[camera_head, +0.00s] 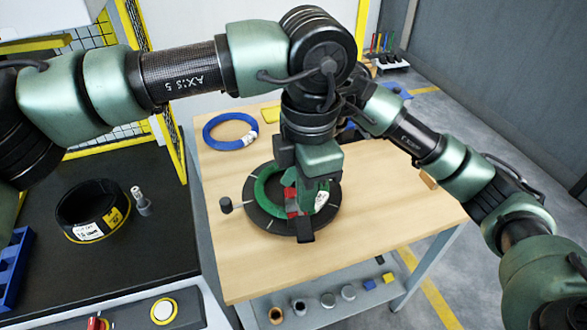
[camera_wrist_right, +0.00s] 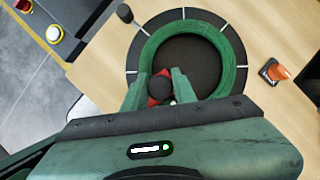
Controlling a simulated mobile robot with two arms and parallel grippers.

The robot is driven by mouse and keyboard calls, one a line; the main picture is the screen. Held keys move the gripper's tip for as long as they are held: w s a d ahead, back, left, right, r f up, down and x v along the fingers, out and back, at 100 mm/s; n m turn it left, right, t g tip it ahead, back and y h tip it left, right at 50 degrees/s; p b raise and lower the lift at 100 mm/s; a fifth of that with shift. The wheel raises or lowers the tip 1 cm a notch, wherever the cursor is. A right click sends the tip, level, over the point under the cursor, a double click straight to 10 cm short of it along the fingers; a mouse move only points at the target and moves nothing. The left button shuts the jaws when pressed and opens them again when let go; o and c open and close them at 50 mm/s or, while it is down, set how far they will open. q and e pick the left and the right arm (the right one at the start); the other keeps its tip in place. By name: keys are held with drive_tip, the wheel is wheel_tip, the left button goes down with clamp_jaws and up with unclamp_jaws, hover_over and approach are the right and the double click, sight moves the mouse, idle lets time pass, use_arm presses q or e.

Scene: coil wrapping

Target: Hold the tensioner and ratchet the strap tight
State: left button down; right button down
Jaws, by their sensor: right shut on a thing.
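A green coil (camera_head: 268,184) lies on a dark round disc (camera_head: 250,210) with white marks on the table; both also show in the wrist view, coil (camera_wrist_right: 237,65) and disc (camera_wrist_right: 185,15). A red and black tool (camera_head: 292,202), apparently the tensioner, sits at the coil's near side. In the wrist view my right gripper (camera_wrist_right: 158,90) has its green fingers on either side of this tool, shut on it. I cannot make out the strap.
A blue ring (camera_head: 230,128) lies at the table's back left. A small dark post (camera_head: 225,204) stands beside the disc. An orange item (camera_wrist_right: 275,72) is on the table to the right. A black coil (camera_head: 88,205) sits on the left bench. The table's front right is clear.

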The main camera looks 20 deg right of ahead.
sight(304, 230)
use_arm(q)
drive_tip(key=shift+f, duration=3.45)
drive_tip(key=shift+f, duration=0.1)
drive_tip(key=shift+f, duration=1.05)
drive_tip(key=shift+w+f, duration=0.2)
drive_tip(key=shift+f, duration=1.05)
drive_tip(key=shift+r, duration=1.7)
drive_tip(key=shift+s+r, duration=0.1)
drive_tip(key=shift+r, duration=0.6)
